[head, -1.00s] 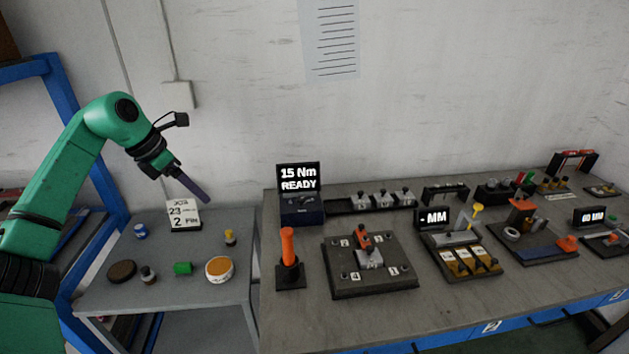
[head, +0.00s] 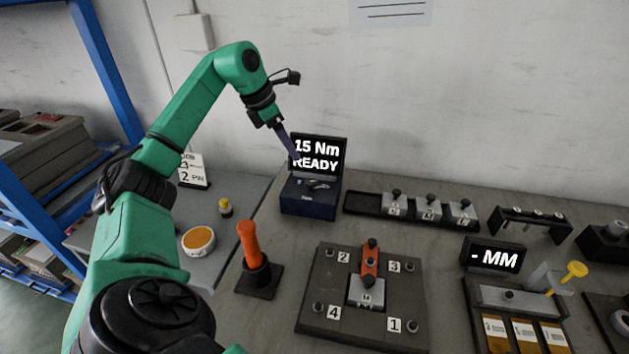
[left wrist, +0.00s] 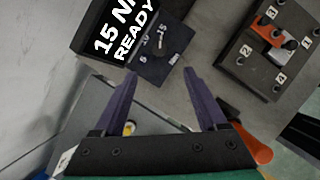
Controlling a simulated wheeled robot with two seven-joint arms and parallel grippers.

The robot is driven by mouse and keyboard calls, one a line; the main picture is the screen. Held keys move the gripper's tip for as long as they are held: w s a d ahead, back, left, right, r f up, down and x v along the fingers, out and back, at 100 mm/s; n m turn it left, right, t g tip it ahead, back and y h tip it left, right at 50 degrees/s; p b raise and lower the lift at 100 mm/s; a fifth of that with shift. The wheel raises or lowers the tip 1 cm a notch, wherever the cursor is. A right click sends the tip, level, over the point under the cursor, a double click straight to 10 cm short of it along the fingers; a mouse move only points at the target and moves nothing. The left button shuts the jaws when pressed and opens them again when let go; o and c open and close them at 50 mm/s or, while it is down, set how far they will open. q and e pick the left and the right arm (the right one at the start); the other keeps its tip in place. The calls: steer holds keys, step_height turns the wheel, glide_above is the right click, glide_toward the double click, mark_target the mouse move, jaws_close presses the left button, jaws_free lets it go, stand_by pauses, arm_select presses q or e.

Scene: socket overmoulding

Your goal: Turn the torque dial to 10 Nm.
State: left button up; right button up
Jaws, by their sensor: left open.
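The torque station is a dark blue box (head: 308,203) with a raised display (head: 318,155) reading "15 Nm READY". Its dial (head: 316,185) sits on the box's sloped top. My left gripper (head: 294,153) hangs at the display's left side, above and behind the dial. In the left wrist view my left gripper (left wrist: 160,73) is open and empty, with the dial beyond the fingertips and apart from them. My right gripper is not in view.
An orange-handled tool (head: 250,245) stands in a holder in front of the box. A numbered fixture plate (head: 402,325) lies to its right. A black tray (head: 360,203) with several metal parts is right of the box. A side table (head: 225,265) is at left.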

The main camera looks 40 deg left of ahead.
mark_target(310, 182)
arm_select(q)
steer(key=p+x, duration=0.1)
steer(key=x, duration=1.2)
steer(key=shift+f, duration=0.1)
jaws_close()
